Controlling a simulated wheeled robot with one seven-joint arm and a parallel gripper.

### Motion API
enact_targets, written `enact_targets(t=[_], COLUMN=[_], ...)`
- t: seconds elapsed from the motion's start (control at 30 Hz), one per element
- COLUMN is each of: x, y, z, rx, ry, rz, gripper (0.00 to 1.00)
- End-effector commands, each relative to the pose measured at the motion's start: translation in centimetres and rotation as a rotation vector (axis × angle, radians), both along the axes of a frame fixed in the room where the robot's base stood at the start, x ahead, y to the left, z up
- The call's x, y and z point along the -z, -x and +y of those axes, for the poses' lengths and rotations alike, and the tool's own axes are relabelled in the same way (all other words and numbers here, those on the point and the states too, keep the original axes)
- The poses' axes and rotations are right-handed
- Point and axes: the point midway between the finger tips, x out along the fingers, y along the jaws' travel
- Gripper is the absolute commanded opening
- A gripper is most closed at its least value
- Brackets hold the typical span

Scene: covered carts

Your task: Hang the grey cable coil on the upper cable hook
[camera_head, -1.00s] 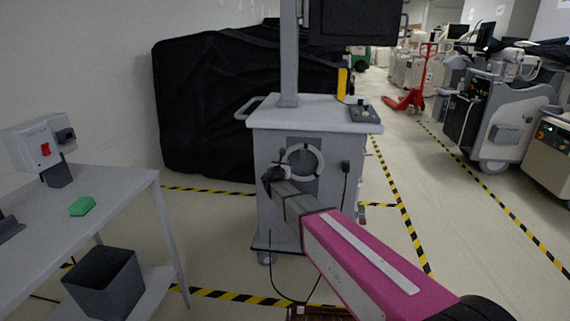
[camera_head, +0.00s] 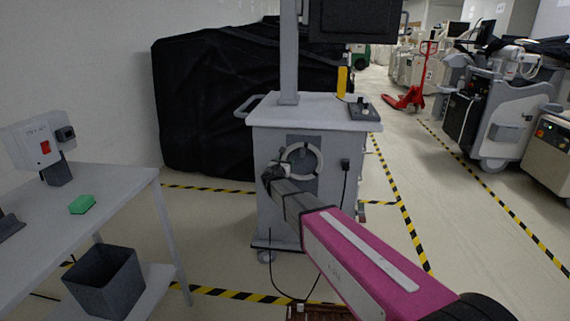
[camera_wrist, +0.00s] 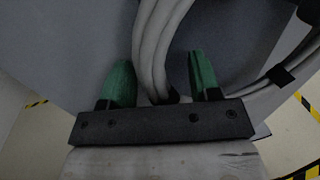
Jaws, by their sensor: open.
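The grey cable coil (camera_head: 320,160) shows as a pale ring against a dark panel (camera_head: 297,142) on the front of the grey cart (camera_head: 262,215). My gripper (camera_head: 270,174) is at the ring's lower left. In the wrist view, my gripper (camera_wrist: 161,75) has its two green fingers apart, with a bundle of coil strands (camera_wrist: 152,45) running between them. I cannot tell whether the fingers touch the strands. A dark band wraps another stretch of the coil at the right. The upper cable hook cannot be made out, so I cannot tell what bears the coil.
A table (camera_head: 120,185) at the left carries a green block (camera_head: 82,204) and a switch box (camera_head: 38,145), with a dark bin (camera_head: 105,280) below. A black cable (camera_head: 346,190) hangs on the cart's right side. A black-covered object (camera_head: 205,110) stands behind.

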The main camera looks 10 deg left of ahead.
Motion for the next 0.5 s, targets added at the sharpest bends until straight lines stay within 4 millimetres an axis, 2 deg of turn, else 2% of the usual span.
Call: enact_targets(t=[0.27, 0.5], x=[0.0, 0.0], y=[1.6, 5.6], z=[0.3, 1.1], rx=[0.0, -0.001], ry=[0.001, 0.002], rz=[0.0, 0.0], gripper=[0.57, 0.57])
